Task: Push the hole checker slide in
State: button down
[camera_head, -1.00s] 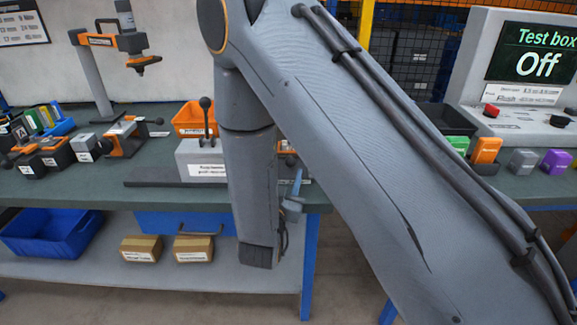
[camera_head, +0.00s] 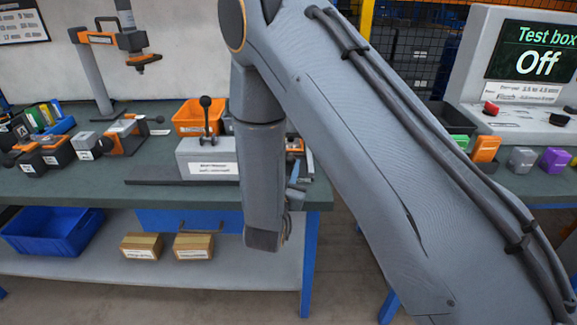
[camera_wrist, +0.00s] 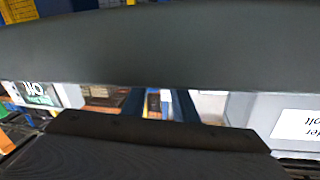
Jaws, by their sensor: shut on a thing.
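My gripper (camera_head: 295,187) shows only in part in the head view, behind my arm at the table's right end. Its closed fingertips and what they hold are mostly hidden there. A grey block (camera_head: 188,158) with a white label and a black ball-knob lever stands just left of my arm. I cannot tell for certain which part is the hole checker slide. In the wrist view a dark part of my gripper fills the bottom and a broad grey band crosses the top. A grey face with an upside-down label (camera_wrist: 305,130) shows at the right.
A dark bar (camera_head: 180,183) lies along the table's front edge. An orange bin (camera_head: 187,115) stands behind the block. Orange-and-black fixtures (camera_head: 122,135) stand to the left. The test box (camera_head: 530,60) at the right reads Off. Blue bin (camera_head: 50,235) and boxes sit below.

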aim_at(288, 157)
jog(key=x, duration=0.2)
jog(key=b+x, duration=0.1)
jog(key=x, duration=0.1)
jog(key=shift+a, duration=0.35)
jog(key=shift+a+r, duration=0.1)
jog(key=c, duration=1.4)
grip_release()
jog(key=shift+w, duration=0.15)
jog(key=shift+c, duration=0.2)
jog(key=b+v, duration=0.1)
jog(key=v, duration=0.7)
jog(key=shift+w, duration=0.1)
